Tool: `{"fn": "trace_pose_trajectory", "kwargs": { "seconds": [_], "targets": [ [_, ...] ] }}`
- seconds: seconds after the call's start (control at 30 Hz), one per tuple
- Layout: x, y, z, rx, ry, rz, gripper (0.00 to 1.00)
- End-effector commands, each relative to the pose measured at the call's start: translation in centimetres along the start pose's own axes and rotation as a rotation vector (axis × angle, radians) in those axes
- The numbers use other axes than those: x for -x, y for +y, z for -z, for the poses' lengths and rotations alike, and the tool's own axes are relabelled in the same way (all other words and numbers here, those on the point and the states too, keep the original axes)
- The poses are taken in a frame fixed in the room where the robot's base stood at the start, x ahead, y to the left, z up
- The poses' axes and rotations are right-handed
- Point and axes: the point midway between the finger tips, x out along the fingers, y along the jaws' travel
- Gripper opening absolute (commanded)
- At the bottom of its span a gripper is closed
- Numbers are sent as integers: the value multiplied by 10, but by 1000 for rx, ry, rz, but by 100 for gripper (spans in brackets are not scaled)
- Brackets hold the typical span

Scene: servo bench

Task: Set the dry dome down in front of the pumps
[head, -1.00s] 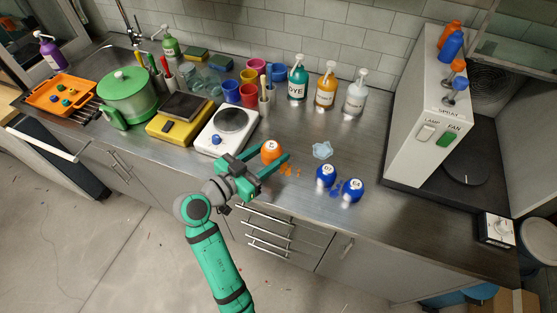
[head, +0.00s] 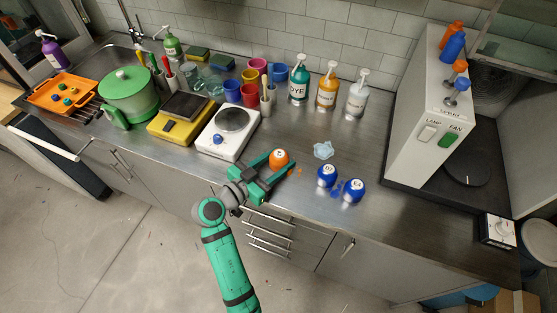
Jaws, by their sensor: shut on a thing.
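An orange dome (head: 279,158) with a small pale label sits between the fingers of my gripper (head: 277,166), which is shut on it near the front of the steel counter. I cannot tell whether it is clear of the counter. Two blue labelled domes, one (head: 327,176) nearer and one (head: 353,190) farther right, stand to its right. Blue spots lie by them, and orange spots lie beside the orange dome. The pumps stand at the back by the wall: a teal bottle (head: 298,86), an orange bottle (head: 326,91) and a clear bottle (head: 356,98).
A pale blue puddle or cloth (head: 323,150) lies between the domes and pumps. A grey spray cabinet (head: 425,110) closes off the right. Counter in front of the pumps is mostly bare.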

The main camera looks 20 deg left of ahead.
Motion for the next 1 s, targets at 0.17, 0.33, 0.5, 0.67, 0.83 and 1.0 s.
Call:
{"fn": "trace_pose_trajectory", "kwargs": {
  "seconds": [0.17,0.33,0.5,0.67,0.83,1.0],
  "targets": [
    [0,0,-2,0,0,0,64],
    [-1,1,-1,0,0,-2,64],
    [0,0,2,-1,0,0,64],
    [20,-1,2,1,1,4,64],
    [54,-1,2,1,0,5,64],
    [86,0,2,0,-1,2,64]
  ]
}}
